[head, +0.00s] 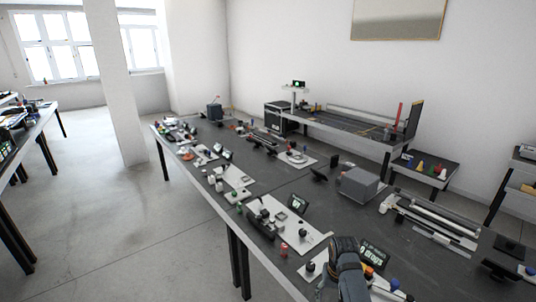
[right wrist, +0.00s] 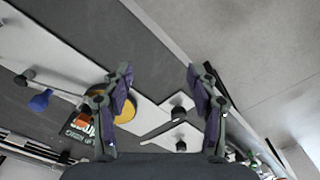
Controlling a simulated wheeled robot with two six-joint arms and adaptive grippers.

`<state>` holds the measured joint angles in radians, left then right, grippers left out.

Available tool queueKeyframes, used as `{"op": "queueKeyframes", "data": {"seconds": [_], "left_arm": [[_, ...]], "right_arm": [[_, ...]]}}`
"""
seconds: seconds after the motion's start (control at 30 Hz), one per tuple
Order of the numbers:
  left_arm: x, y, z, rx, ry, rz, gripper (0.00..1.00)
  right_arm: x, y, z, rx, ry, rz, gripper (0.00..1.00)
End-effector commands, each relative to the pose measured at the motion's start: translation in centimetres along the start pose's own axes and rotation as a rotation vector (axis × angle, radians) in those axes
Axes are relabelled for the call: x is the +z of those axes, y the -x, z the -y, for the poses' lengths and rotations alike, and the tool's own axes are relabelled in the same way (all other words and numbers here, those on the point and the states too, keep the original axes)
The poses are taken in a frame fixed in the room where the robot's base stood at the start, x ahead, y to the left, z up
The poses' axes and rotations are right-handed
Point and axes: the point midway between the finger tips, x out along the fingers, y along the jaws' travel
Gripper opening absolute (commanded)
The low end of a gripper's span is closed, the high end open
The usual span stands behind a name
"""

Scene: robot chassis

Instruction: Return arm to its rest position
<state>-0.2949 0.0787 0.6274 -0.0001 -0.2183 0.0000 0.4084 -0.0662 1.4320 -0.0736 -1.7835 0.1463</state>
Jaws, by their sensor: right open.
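My right gripper (right wrist: 158,82) shows in the right wrist view with its two purple-grey fingers spread wide apart and nothing between the tips. Behind the fingers lie the dark table top (right wrist: 140,45) and pale panels. In the head view a dark arm of mine reaches in at the bottom, right of centre, over the near part of the long table (head: 300,178); its fingers cannot be made out there. My left gripper is in neither view.
A yellow round part (right wrist: 125,112), a blue knob (right wrist: 40,100) and a small dark display sit near my right fingers. In the head view a grey box (head: 358,184) and several panels crowd the table. Open floor (head: 150,230) lies to the left.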

Motion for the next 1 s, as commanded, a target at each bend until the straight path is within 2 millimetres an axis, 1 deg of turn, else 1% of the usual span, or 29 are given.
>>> {"op": "queueKeyframes", "data": {"seconds": [0.03,0.07,0.17,0.27,0.37,0.4,0.47,0.57,0.7,0.87,1.0], "left_arm": [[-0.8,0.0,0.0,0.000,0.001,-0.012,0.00],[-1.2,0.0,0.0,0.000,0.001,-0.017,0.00],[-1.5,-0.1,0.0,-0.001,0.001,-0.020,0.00],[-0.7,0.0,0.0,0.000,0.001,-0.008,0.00],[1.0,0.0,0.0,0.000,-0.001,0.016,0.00],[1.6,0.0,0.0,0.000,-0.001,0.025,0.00],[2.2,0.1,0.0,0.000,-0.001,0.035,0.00],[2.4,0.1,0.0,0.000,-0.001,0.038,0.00],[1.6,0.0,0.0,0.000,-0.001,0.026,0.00],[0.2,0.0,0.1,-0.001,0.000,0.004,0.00],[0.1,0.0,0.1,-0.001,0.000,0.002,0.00]], "right_arm": [[1.1,-0.6,-0.7,0.004,0.000,-0.009,0.59],[1.7,-0.9,-1.1,0.006,0.002,-0.016,0.59],[3.9,-1.7,-2.5,0.014,0.010,-0.045,0.59],[6.6,-2.2,-3.8,0.023,0.025,-0.076,0.59],[9.5,-2.2,-5.2,0.034,0.048,-0.111,0.59],[10.7,-2.1,-5.6,0.039,0.059,-0.125,0.59],[12.3,-1.8,-6.2,0.045,0.075,-0.144,0.59],[14.8,-0.9,-6.9,0.052,0.105,-0.176,0.59],[17.7,0.5,-7.5,0.058,0.145,-0.210,0.59],[20.4,2.4,-7.8,0.061,0.189,-0.243,0.59],[22.3,4.0,-7.8,0.059,0.224,-0.268,0.59]]}}
